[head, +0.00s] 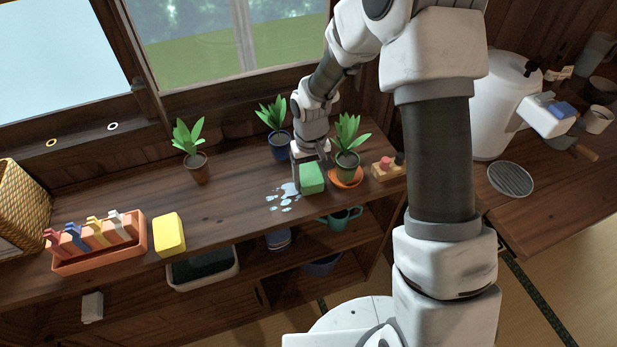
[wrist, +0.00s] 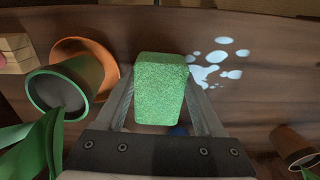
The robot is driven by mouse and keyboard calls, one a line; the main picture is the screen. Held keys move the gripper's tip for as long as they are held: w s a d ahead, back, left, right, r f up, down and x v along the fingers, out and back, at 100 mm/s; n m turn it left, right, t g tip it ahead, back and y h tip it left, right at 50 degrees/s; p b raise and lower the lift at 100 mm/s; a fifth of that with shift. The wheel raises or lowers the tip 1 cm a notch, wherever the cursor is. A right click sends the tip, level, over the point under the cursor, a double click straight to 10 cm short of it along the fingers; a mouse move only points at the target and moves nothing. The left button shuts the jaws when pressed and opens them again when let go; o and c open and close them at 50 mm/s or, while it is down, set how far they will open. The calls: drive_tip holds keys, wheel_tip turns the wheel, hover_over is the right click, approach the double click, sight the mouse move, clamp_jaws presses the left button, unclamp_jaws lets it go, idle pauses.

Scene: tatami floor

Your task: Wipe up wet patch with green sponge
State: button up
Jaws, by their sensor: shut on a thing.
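The green sponge (head: 312,178) is at the wooden shelf top, right beside the wet patch (head: 284,195). My gripper (head: 306,168) is shut on the sponge from above. In the wrist view the sponge (wrist: 160,88) fills the space between the two fingers. The wet patch (wrist: 208,72) shows there as several pale blue blobs just right of the sponge. I cannot tell whether the sponge touches the wood.
A potted plant on an orange saucer (head: 346,181) stands close right of the sponge. A blue pot (head: 280,146) with a plant is behind. A yellow sponge (head: 169,235) and a tray of pegs (head: 146,240) are left. The wood between is clear.

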drive_tip(key=r, duration=0.2)
drive_tip(key=r+p, duration=0.1)
drive_tip(key=shift+a, duration=0.25)
drive_tip(key=shift+r+p, duration=1.55)
drive_tip(key=shift+r, duration=0.75)
drive_tip(key=shift+s, duration=0.1)
